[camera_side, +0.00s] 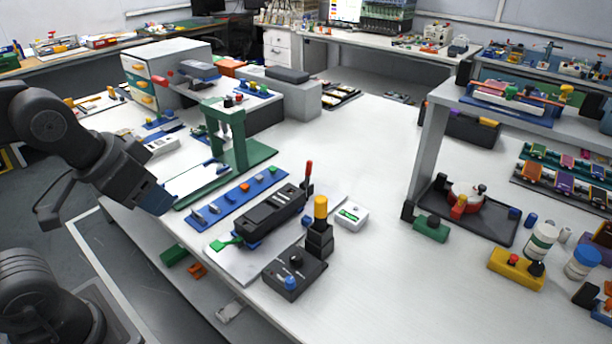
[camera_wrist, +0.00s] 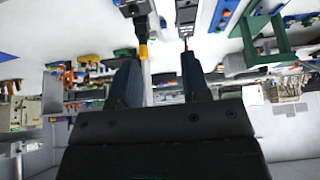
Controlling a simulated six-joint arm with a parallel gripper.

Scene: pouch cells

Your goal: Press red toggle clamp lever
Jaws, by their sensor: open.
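The red toggle clamp lever (camera_side: 309,172) stands upright at the far right end of a long black fixture (camera_side: 270,214) in the side view. The fixture has light slots on top and a green handle (camera_side: 228,242) at its near end. My gripper (camera_side: 157,200) is at the left, over the table's left edge, well apart from the lever. In the wrist view, my gripper (camera_wrist: 160,60) shows two dark blue fingers spread apart with nothing held between them. The wrist view looks inverted, and a small red tip (camera_wrist: 186,43) shows near the right finger; its lower part is hidden.
A black control box (camera_side: 295,273) and a black post with a yellow top (camera_side: 320,208) stand close to the fixture. The table's middle right is clear.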

